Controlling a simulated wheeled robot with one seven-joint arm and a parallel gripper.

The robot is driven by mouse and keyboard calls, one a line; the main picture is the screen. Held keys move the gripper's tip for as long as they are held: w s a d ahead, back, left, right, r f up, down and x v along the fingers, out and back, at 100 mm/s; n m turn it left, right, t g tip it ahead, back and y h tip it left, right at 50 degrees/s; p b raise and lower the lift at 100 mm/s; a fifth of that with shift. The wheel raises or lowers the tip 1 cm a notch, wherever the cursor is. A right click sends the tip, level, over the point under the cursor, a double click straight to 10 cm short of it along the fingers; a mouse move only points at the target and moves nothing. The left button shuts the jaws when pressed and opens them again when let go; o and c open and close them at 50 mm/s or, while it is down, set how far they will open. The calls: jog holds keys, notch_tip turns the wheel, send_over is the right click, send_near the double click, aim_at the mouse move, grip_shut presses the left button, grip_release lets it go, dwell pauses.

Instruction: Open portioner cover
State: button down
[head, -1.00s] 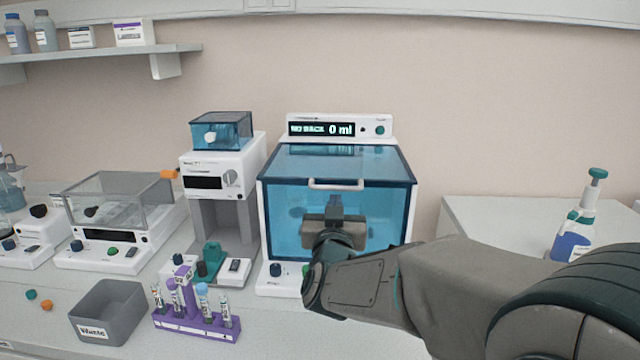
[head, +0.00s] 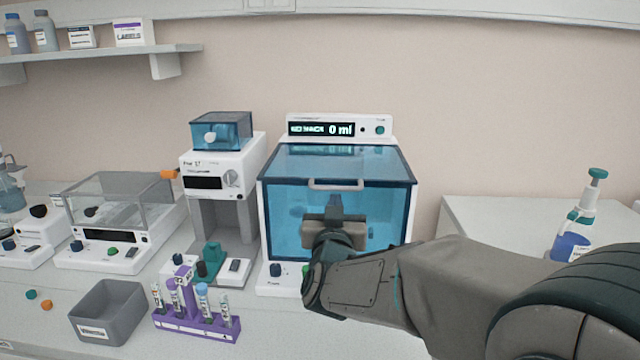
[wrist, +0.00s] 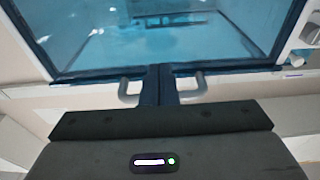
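The portioner (head: 280,215) is a white machine with a display reading 0 ml. Its see-through blue cover (head: 385,205) is down and shows large in the wrist view (wrist: 230,35). A pale handle (head: 337,185) spans the cover's upper front edge. My gripper (head: 335,205) is in front of the cover, its tips just below the handle in the head view. In the wrist view its two dark fingers (wrist: 159,85) are together, and the handle's ends (wrist: 195,90) show on both sides of them. I cannot tell whether they touch the handle.
A white device with a small blue lid (head: 222,130) stands left of the portioner. Further left is a clear-lidded device (head: 120,200). A grey waste bin (head: 110,305) and purple tube rack (head: 195,325) are in front.

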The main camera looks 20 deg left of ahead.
notch_tip(320, 180, up, 7)
jog(key=p, duration=0.4)
dwell(0.4)
notch_tip(320, 180, up, 7)
jog(key=w+p, duration=0.3)
jog(key=p, duration=0.2)
jog(key=shift+a, duration=0.35)
dwell(0.4)
